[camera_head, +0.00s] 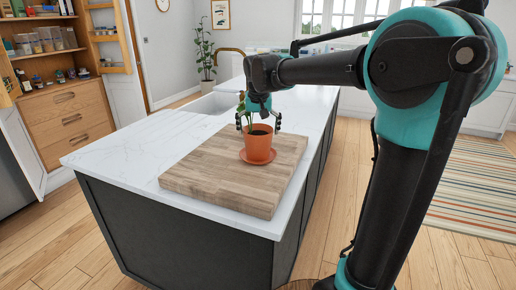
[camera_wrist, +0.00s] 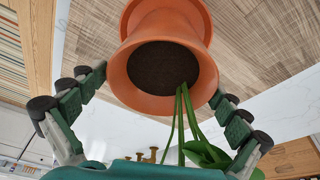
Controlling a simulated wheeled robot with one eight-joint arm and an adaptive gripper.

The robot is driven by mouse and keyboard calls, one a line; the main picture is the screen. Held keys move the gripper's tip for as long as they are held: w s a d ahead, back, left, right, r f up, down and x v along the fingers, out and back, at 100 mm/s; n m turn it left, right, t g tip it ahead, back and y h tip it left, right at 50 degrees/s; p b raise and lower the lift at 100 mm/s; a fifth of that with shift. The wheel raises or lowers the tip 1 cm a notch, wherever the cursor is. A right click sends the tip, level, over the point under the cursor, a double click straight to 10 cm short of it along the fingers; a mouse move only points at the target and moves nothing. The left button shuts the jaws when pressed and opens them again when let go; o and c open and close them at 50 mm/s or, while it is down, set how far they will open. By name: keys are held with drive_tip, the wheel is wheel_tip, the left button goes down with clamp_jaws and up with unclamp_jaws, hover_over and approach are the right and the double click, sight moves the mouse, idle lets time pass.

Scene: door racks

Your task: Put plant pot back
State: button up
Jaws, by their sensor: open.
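An orange terracotta plant pot (camera_head: 257,148) with dark soil stands upright on the wooden cutting board (camera_head: 205,180) on the island, with an orange saucer at its base. A green plant (camera_head: 240,108) grows from it. My gripper (camera_head: 258,122) is open just above and behind the pot, with a finger on each side of it. In the wrist view the pot (camera_wrist: 160,90) lies between and just beyond the spread fingers of my gripper (camera_wrist: 160,92). I see no finger closed on the pot. Green stems and leaves (camera_wrist: 200,145) hang close to the right finger.
The white marble island (camera_head: 125,150) has clear room left of the board, and a sink (camera_head: 213,104) with a brass faucet behind. Wooden shelves and drawers (camera_head: 70,125) stand at the left. Another potted plant (camera_head: 206,60) stands on the floor at the back.

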drive_tip(key=shift+x, duration=1.8)
drive_tip(key=c, duration=1.6)
drive_tip(key=shift+r, duration=0.15)
